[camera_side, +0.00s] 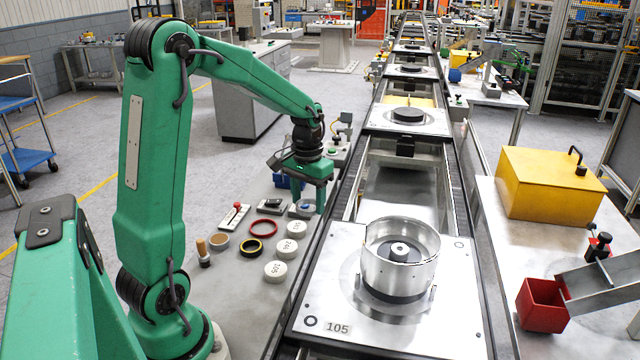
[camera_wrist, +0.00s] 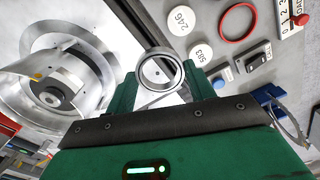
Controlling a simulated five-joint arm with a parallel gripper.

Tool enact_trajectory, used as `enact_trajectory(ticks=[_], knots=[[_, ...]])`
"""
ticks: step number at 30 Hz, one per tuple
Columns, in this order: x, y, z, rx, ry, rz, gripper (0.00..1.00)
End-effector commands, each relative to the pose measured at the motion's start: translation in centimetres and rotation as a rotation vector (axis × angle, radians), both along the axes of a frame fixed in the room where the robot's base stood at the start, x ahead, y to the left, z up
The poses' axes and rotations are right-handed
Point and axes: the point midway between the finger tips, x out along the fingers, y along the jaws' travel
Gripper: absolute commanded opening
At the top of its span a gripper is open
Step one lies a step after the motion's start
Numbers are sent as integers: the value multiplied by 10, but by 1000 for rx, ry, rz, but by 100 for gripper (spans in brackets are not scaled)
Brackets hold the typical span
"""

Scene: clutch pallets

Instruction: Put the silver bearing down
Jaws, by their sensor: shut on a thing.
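My gripper (camera_side: 310,196) hangs fingers down beside the conveyor's left rail in the side view. In the wrist view its green fingers (camera_wrist: 162,92) are shut on the silver bearing (camera_wrist: 146,82), a shiny ring held between them. I cannot make out the bearing in the side view. A clear gap separates the gripper from the open silver housing (camera_side: 374,268) on pallet 105 (camera_side: 335,300), which is nearer the camera and to the right. The housing also shows at left in the wrist view (camera_wrist: 98,62), with a dark hub inside.
Left of the conveyor lie white numbered discs (camera_side: 276,271), a red ring (camera_side: 263,228), a yellow-black ring (camera_side: 251,248), a red-lever plate (camera_side: 234,217) and a blue-button block (camera_side: 303,208). A yellow box (camera_side: 545,185) and red bin (camera_side: 541,305) stand right of the conveyor.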

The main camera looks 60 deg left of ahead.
Motion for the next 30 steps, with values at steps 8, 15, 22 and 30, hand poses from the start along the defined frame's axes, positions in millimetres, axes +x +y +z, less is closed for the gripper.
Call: enact_trajectory(ticks=[8,15,22,30], knots=[[-24,38,-13,0,1,103,24],[-28,44,-15,0,-1,119,24],[-30,52,-20,0,0,119,24],[-41,88,-43,-2,1,122,24]])
